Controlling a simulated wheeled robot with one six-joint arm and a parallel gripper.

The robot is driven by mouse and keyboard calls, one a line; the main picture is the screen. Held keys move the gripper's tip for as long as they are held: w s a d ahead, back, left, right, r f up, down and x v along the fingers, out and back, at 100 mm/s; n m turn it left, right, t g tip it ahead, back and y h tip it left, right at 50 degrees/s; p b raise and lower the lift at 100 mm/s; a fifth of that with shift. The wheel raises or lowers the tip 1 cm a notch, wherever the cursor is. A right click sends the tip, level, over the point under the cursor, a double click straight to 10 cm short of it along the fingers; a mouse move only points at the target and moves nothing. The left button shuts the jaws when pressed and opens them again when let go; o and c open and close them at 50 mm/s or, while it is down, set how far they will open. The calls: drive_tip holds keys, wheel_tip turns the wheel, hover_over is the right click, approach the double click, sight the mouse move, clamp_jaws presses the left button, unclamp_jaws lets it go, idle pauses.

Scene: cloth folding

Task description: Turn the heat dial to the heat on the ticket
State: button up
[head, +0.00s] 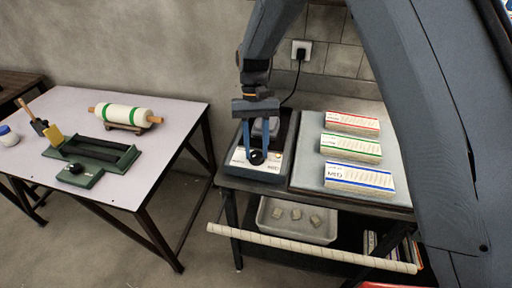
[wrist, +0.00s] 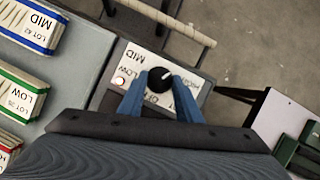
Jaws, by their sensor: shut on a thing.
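The black heat dial (head: 256,157) is on the light front panel of a dark unit (head: 284,128) on the bench. In the wrist view the dial (wrist: 158,84) shows a white mark pointing to the upper right. The panel (wrist: 131,65) reads LOW on the left, with further lettering above, right and below, partly hidden. My gripper (head: 257,152) points down with its blue fingers shut on the dial, one on each side; it also shows in the wrist view (wrist: 160,92). I cannot make out a separate ticket.
Stacks with red (head: 352,122), green (head: 350,148) and blue (head: 359,178) bands stand on a grey plate (head: 308,150) right of the unit. In the wrist view, the blue stack reads MID and the green LOW. A pale rail (head: 310,248) runs below.

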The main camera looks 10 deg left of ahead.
drive_tip(key=shift+m, duration=0.4)
drive_tip(key=o, duration=1)
drive_tip(key=shift+b+v, duration=1.4)
drive_tip(key=shift+v, duration=2.5)
drive_tip(key=shift+d, duration=0.2)
